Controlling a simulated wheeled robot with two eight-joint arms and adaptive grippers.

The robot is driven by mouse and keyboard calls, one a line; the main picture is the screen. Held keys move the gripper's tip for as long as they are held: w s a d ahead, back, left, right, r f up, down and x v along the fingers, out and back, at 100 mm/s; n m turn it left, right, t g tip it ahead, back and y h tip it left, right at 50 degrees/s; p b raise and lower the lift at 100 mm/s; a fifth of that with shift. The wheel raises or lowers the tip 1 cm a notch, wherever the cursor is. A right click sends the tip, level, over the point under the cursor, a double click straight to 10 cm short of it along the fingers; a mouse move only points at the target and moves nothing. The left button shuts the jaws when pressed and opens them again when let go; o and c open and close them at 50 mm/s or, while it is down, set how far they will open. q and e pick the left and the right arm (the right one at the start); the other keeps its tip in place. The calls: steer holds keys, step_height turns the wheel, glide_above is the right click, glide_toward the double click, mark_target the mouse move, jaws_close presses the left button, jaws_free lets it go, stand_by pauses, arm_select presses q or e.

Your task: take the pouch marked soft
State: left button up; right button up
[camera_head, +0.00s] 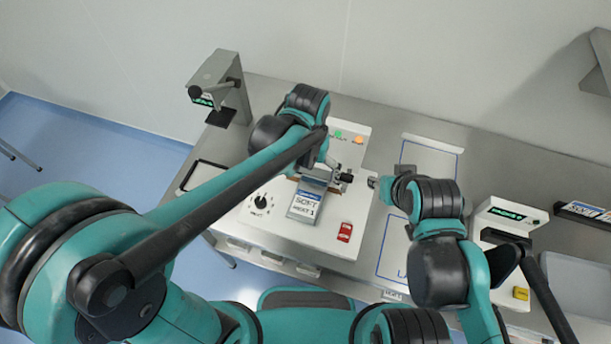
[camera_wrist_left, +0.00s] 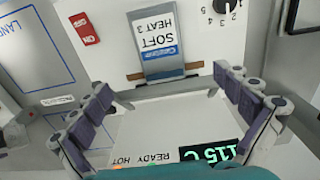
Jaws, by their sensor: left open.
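The pouch marked SOFT HEAT 3 (camera_head: 306,205) is silver-grey with a white and blue label. It lies flat on a white machine top (camera_head: 275,232). In the left wrist view the pouch (camera_wrist_left: 158,45) is beyond my fingertips, with one end at a metal and brown strip. My left gripper (camera_head: 328,175) is over the machine, at the pouch's far end. In its wrist view the left gripper (camera_wrist_left: 170,92) has its fingers wide apart, with nothing between them. My right gripper (camera_head: 374,183) is right of the machine; its fingers are too small to read.
The machine has a black dial (camera_head: 261,203), a red switch (camera_head: 345,232) and a display reading 115 C (camera_wrist_left: 215,150). A blue-outlined lane (camera_head: 395,245) lies right of it. A grey device (camera_head: 220,85) stands at the back left. A white display unit (camera_head: 510,217) stands at the right.

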arm_select(q)
steer(key=b, duration=0.2)
glide_above(308, 197)
steer(key=f, duration=0.6)
steer(key=shift+s+d+f, duration=0.1)
steer(key=shift+d, duration=0.1)
steer(key=shift+f, duration=0.3)
step_height(308, 197, down, 5)
steer(key=shift+a+f+b, duration=0.1)
steer(key=shift+a+b, duration=0.05)
steer(key=shift+b, duration=0.6)
steer(key=c, duration=1.3)
